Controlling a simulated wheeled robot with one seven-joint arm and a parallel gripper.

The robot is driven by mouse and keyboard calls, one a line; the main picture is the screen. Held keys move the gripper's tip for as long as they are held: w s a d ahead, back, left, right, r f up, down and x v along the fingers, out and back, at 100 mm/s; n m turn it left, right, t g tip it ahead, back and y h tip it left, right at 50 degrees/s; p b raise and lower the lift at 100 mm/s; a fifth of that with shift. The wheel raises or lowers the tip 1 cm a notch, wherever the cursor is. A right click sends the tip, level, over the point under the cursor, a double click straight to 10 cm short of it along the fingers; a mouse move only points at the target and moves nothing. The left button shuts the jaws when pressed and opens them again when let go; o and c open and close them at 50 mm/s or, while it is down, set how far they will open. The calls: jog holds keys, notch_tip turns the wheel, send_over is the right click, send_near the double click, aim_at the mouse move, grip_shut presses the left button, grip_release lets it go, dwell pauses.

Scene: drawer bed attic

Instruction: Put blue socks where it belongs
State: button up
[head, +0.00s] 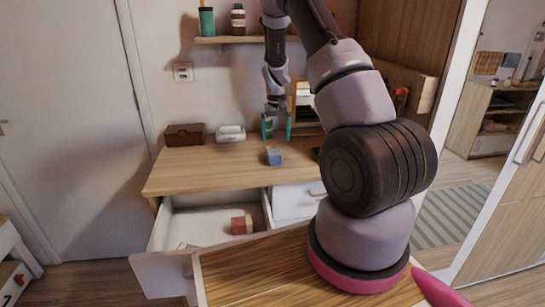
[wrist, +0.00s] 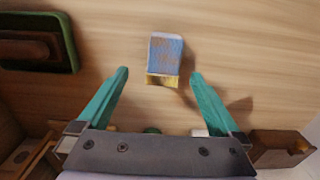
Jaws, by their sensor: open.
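A small blue bundle with a yellow band, which looks like the blue socks (head: 274,157), lies on the wooden desk top (head: 205,170). In the wrist view the blue socks (wrist: 166,52) lie just ahead of the fingertips, roughly centred between them. My gripper (head: 276,128) has teal fingers and is above the desk, over and slightly behind the socks. In the wrist view my gripper (wrist: 160,75) is open, with nothing between the fingers. An open white drawer (head: 185,231) under the desk's left side holds a red bundle (head: 241,225).
A brown box (head: 185,134) and a whitish device (head: 231,133) stand at the desk's back left. A green-rimmed dark tray (wrist: 72,45) lies to one side of the socks. A wall shelf (head: 240,39) hangs above. The desk's left front is clear.

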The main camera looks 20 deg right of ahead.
aim_at(275, 151)
notch_tip(275, 151, down, 3)
jog(key=shift+f, duration=0.1)
jog(key=shift+s+a+f, duration=0.1)
jog(key=shift+a+f, duration=0.05)
jog(key=shift+f, duration=1.2)
jog(key=shift+s+a+f, duration=0.1)
jog(key=shift+a+f, duration=0.05)
jog(key=shift+f, duration=1.15)
jog(key=c, duration=1.5)
